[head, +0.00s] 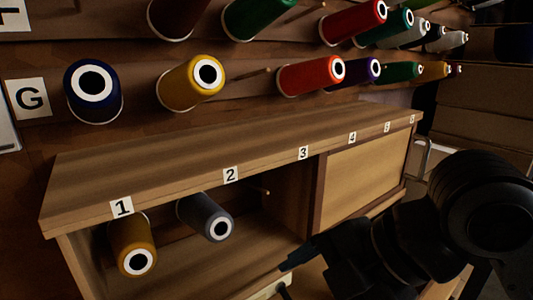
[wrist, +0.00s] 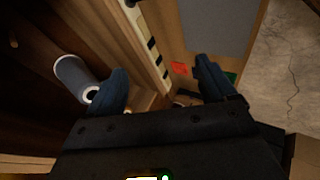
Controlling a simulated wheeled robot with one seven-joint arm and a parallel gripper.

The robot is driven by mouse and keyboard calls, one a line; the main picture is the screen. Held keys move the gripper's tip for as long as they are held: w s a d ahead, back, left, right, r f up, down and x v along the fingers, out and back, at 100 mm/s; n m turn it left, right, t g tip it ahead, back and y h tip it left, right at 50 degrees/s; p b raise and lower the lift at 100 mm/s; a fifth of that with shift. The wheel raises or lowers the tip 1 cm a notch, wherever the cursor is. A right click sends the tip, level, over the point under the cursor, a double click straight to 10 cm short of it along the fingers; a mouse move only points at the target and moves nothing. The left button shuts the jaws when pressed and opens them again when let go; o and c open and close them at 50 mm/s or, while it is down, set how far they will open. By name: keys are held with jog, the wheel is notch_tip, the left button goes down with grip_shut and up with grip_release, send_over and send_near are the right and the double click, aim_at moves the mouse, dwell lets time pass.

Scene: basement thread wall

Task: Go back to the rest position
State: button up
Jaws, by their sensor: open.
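My gripper (wrist: 160,78) is open in the wrist view, its two dark fingers apart with nothing between them. In the head view the gripper (head: 292,268) is low and right of centre, in front of the wooden shelf unit (head: 270,145). My dark arm reaches in from the right. A grey spool (head: 205,217) sits in the open compartment under label 2; it also shows in the wrist view (wrist: 75,75), left of the left finger and apart from it as far as I can tell. A yellow spool (head: 132,245) sits under label 1.
Above the shelf, several spools stick out from the wall, such as a blue one (head: 93,92) and a red one (head: 310,76). A wooden panel (head: 362,158) closes the right compartment. A pale strip with dark slots (wrist: 152,45) and bare floor (wrist: 295,60) show in the wrist view.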

jog(key=w+a+r+m+t+y, duration=0.3)
jog(key=a+r+m+t+y, duration=0.45)
jog(key=m, duration=0.25)
jog(key=s+d+f+m+t+h, duration=0.6)
jog(key=s+d+f+m+h, duration=0.65)
jog(key=f+m, duration=0.4)
jog(key=s+d+f+n+h, duration=0.1)
jog(key=s+d, duration=0.4)
jog(key=s, duration=0.5)
jog(key=s+d+f+g+h, duration=0.1)
jog(key=s+d, duration=0.4)
jog(key=s, duration=0.5)
jog(key=shift+d+f+n, duration=0.3)
jog(key=shift+d+n, duration=0.05)
